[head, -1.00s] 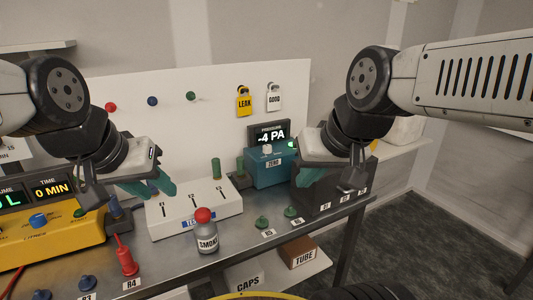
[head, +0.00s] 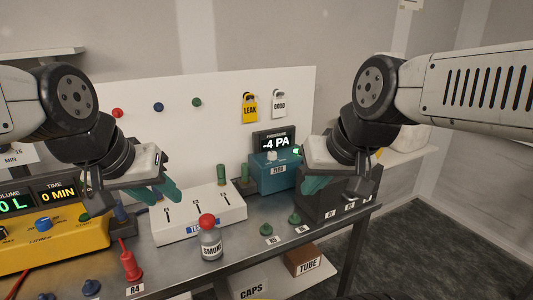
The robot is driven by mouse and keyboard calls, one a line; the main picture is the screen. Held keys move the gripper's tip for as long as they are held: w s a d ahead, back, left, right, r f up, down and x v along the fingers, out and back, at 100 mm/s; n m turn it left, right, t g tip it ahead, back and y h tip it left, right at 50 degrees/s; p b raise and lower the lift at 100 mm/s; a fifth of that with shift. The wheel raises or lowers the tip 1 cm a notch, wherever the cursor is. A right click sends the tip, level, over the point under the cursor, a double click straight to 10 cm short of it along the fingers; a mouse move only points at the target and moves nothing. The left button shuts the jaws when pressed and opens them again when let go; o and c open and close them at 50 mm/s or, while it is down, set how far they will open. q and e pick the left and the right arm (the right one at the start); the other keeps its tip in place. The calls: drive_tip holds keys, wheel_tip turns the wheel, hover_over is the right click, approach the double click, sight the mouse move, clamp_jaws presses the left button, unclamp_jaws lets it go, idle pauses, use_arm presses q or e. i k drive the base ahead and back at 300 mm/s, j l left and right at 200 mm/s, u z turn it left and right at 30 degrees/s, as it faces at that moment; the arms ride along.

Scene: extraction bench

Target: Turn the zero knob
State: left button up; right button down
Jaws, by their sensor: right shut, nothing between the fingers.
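The zero knob (head: 271,155) is a small pale knob on top of the teal pressure box (head: 276,180), above its ZERO label. The display (head: 275,142) behind it reads -4 PA, and a green light (head: 296,152) glows at the box's right. My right gripper (head: 314,185) is shut and empty, just right of the box and apart from the knob; its tips are partly hidden. My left gripper (head: 160,193) hangs at the left end of the white switch box (head: 200,220), well away from the knob, with its teal fingers apart and nothing visible between them.
A grey SMOKE bottle (head: 211,243) with a red cap stands in front of the switch box. Green plugs (head: 294,219) sit near the bench's front edge. A dark rack (head: 330,203) lies under my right gripper. A yellow meter (head: 50,240) stands left.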

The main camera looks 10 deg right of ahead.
sight(272, 155)
drive_tip(key=i+l+u, duration=0.15)
drive_tip(key=u, duration=0.25)
drive_tip(key=i+l+u, duration=0.1)
drive_tip(key=l+u, duration=0.3)
